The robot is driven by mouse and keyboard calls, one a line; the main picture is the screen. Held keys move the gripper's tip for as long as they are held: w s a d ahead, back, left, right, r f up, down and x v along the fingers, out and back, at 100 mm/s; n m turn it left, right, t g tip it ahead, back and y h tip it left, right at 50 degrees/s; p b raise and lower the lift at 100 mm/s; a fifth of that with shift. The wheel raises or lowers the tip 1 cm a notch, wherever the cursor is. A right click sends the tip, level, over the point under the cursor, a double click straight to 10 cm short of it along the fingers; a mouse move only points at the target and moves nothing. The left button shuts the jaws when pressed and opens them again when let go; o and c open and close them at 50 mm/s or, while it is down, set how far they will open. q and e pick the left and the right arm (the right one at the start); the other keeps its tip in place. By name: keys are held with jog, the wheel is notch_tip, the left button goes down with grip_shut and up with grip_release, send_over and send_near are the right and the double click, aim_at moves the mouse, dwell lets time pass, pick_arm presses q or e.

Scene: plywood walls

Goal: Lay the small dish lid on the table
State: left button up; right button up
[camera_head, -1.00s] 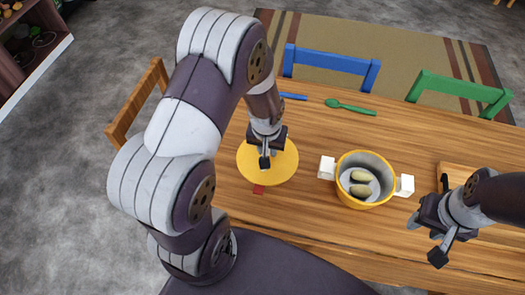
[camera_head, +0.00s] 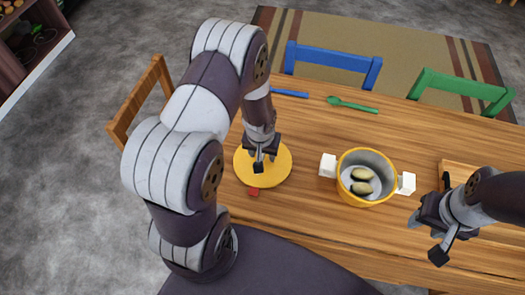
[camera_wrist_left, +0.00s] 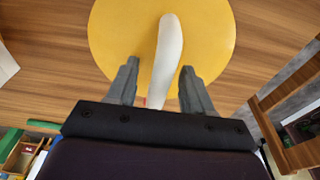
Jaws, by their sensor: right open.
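The lid is a flat yellow disc (camera_head: 243,172) lying level at the left part of the table, apparently on its surface. In the left wrist view the yellow lid (camera_wrist_left: 115,35) carries a long white handle (camera_wrist_left: 169,45). My left gripper (camera_head: 261,163) is directly above the lid. Its two fingers (camera_wrist_left: 159,68) stand apart on either side of the handle's near end, with visible gaps. My right gripper (camera_head: 427,238) is open and empty at the right, beside the pot.
A yellow pot (camera_head: 350,188) with white handles holds two pale oval items. A small red piece (camera_head: 254,191) shows at the lid's near edge. A blue utensil (camera_head: 290,93), a green spoon (camera_head: 352,105) and a wooden board (camera_head: 458,172) lie on the table. Chairs stand around it.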

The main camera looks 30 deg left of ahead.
pick_arm(q)
notch_tip(320, 180, up, 12)
jog(key=s+p, duration=0.1)
jog(key=s, duration=0.1)
jog(key=s+d+r+m, duration=0.2)
jog(key=s+d+r, duration=0.3)
jog(key=s+r, duration=0.1)
jog(key=shift+s+d+r+m, duration=0.15)
jog(key=shift+s+m, duration=0.25)
